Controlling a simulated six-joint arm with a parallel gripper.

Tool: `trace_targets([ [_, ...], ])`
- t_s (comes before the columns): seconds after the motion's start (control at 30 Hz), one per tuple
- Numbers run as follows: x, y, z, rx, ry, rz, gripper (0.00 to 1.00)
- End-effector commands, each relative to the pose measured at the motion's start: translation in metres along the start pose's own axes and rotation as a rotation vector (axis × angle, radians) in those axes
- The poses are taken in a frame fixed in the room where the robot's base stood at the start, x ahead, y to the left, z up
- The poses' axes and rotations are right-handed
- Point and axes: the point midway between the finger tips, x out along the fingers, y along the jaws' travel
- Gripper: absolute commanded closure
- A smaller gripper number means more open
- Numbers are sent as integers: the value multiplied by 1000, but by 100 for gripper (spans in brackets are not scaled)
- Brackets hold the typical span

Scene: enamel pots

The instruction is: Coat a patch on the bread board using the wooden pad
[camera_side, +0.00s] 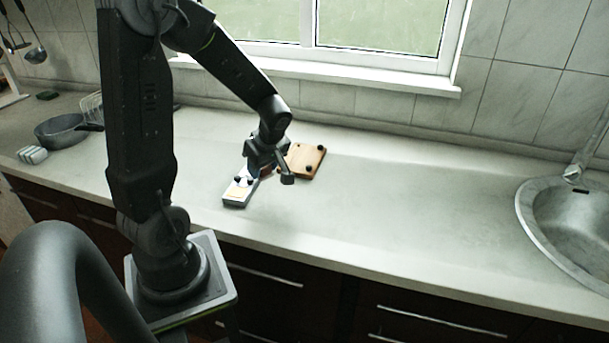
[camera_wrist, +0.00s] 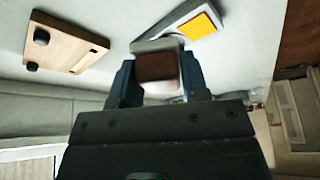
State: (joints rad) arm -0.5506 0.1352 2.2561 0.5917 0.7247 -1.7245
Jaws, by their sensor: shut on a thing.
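The bread board (camera_side: 306,160) is a flat wooden board with black knobs, lying on the counter just right of my gripper. It also shows at the upper left of the wrist view (camera_wrist: 62,48). My gripper (camera_side: 265,168) is shut on a reddish-brown block, which looks like the wooden pad (camera_wrist: 158,70). In the wrist view, the pad sits between the two fingers (camera_wrist: 159,78), in front of the near end of a grey-white tray (camera_wrist: 168,30). Whether the pad touches the tray is unclear. The pad's underside is hidden.
The tray, with a yellow-orange area (camera_wrist: 199,25), lies left of the bread board near the counter's front edge. A pan (camera_side: 62,131) and a white ribbed item (camera_side: 32,155) are far left. A sink (camera_side: 575,215) is right. The counter between board and sink is clear.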

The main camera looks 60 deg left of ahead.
Motion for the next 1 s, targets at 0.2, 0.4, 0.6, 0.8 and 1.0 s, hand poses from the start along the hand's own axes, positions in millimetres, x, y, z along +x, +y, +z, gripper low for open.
trace_targets([
  [0.2, 6, -40, -42, -390, -1, -159, 77],
  [0.4, 9, -51, -50, -488, -2, -202, 77],
  [0.6, 24, -51, -44, -487, -1, -203, 77],
  [0.8, 43, -51, -36, -484, -2, -202, 77],
  [1.0, 57, -50, -30, -484, -2, -198, 77],
])
